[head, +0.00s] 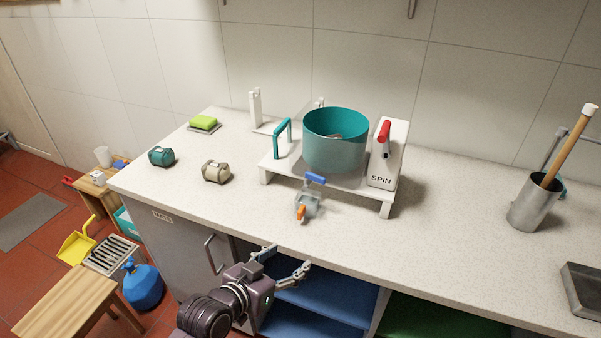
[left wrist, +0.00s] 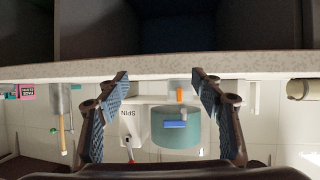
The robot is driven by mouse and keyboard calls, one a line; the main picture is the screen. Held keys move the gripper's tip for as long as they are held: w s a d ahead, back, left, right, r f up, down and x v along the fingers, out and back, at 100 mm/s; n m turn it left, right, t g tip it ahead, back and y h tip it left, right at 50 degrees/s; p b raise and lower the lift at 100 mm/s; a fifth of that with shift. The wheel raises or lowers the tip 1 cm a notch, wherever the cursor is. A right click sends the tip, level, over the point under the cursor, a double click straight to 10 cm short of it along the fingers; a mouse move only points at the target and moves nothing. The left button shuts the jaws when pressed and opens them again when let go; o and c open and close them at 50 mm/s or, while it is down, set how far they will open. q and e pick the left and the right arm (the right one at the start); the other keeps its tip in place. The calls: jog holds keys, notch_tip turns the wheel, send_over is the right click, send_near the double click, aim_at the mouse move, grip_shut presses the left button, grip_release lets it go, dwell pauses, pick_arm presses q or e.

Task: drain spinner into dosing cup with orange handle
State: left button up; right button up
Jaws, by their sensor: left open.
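The spinner is a teal drum (head: 335,150) on a white stand, beside a white "SPIN" box (head: 386,160) with a red lever. A blue tap handle (head: 315,179) is at its front. The small clear dosing cup (head: 308,203) stands on the counter below the tap, its orange handle (head: 300,213) toward the front edge. My left gripper (head: 284,264) is open and empty, in front of the counter edge and apart from the cup. In the upside-down left wrist view, the orange handle (left wrist: 179,95), blue tap (left wrist: 175,124) and drum (left wrist: 175,140) show between the open fingers.
The counter (head: 450,235) is clear right of the stand up to a metal holder (head: 532,205). A beige roll-like object (head: 215,172), a similar teal one (head: 161,157) and a green sponge (head: 203,123) lie left. A blue shelf (head: 325,300) is below.

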pick_arm(q)
jog(key=w+r+t, duration=0.1)
jog(key=w+r, duration=0.2)
jog(key=t+h, duration=0.2)
jog(key=t, duration=0.1)
send_near(314, 176)
jog(key=w, duration=0.1)
jog(key=p+x, duration=0.1)
jog(key=x, duration=0.6)
jog(key=shift+s+d+f, duration=0.1)
jog(key=shift+d, duration=0.1)
jog(key=shift+w+d, duration=0.3)
jog(key=shift+w, duration=0.15)
pick_arm(e)
jog(key=shift+w+a+r, duration=0.35)
jog(key=shift+w+r, duration=0.2)
pick_arm(q)
jog(key=shift+c, duration=0.4)
